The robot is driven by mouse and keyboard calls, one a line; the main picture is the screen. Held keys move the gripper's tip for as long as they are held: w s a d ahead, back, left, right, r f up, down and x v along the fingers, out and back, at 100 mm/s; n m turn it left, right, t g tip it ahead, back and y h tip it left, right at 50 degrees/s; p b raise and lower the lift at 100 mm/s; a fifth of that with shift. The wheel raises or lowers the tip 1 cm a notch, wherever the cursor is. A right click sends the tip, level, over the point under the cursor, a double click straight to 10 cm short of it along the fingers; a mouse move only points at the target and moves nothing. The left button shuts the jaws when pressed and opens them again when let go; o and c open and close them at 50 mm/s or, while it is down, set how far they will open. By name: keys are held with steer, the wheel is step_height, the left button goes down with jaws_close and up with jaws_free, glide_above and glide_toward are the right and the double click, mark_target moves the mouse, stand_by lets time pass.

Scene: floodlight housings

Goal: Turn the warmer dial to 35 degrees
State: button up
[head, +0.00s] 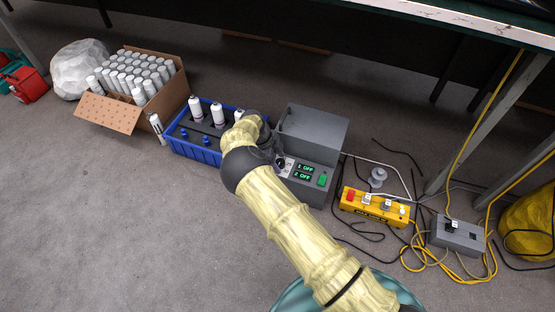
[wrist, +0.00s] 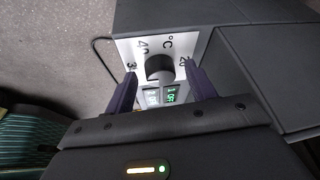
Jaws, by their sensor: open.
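The grey warmer (head: 310,180) stands on the floor, with a green display reading "1 OFF" and "2 OFF". In the wrist view its dark round dial (wrist: 160,68) sits on a white plate (wrist: 133,50) marked 20 at right, 40 at upper left, °C, and a partly hidden 30 at left. Which mark the dial points to cannot be made out. My gripper (wrist: 160,76) is open, with one dark finger on each side of the dial; contact is not clear. In the head view my arm hides most of the gripper.
A blue crate (head: 180,149) with white bottles stands left of the warmer, close to my arm. A carton (head: 103,114) of white cans is farther left. A yellow power strip (head: 375,207), a grey box (head: 458,236) and loose cables lie to the right. Front-left floor is clear.

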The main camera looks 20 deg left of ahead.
steer(key=p+v, duration=0.8)
steer(key=v, duration=0.9)
steer(key=shift+r, duration=0.15)
